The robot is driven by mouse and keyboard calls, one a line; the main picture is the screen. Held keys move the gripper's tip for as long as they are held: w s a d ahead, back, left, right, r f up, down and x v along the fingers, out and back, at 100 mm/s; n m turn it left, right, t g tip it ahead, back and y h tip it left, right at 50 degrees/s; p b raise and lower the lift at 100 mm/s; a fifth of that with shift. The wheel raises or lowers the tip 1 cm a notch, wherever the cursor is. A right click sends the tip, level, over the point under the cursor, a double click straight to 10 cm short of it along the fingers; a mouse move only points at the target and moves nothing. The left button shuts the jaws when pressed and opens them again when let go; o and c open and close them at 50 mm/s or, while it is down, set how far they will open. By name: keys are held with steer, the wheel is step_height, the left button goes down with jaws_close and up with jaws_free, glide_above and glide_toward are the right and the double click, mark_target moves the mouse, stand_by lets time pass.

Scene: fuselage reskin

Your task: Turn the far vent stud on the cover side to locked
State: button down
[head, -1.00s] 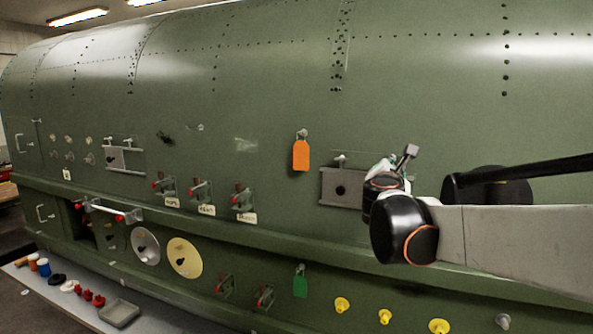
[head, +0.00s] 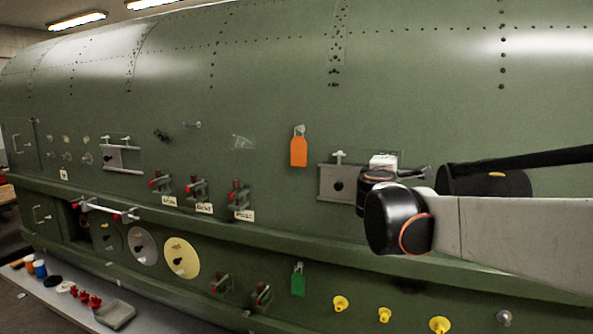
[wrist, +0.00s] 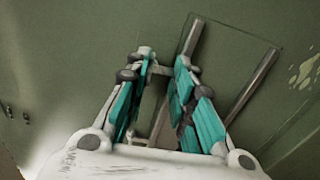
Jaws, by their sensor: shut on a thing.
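My gripper (wrist: 163,63) shows in the wrist view with its teal-padded fingers drawn in around a small grey stud (wrist: 158,71) at their tips. The stud is mostly hidden by the fingers, and its angle cannot be read. In the head view my wrist is in front of the green fuselage side, just right of a grey vent plate (head: 328,184) with a dark hole. A pale T-shaped stud (head: 339,155) stands at the plate's top edge, clear of my gripper. Whatever lies behind my wrist is hidden there.
Two parallel grey rails (wrist: 252,88) run beside my fingers in the wrist view. An orange tag (head: 299,152) hangs left of the vent plate. Red-handled latches (head: 240,196) are further left. A ledge and yellow knobs (head: 384,314) lie below.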

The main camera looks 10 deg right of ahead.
steer(key=shift+s+f+m, duration=0.25)
steer(key=shift+s+m, duration=0.05)
steer(key=shift+m, duration=0.1)
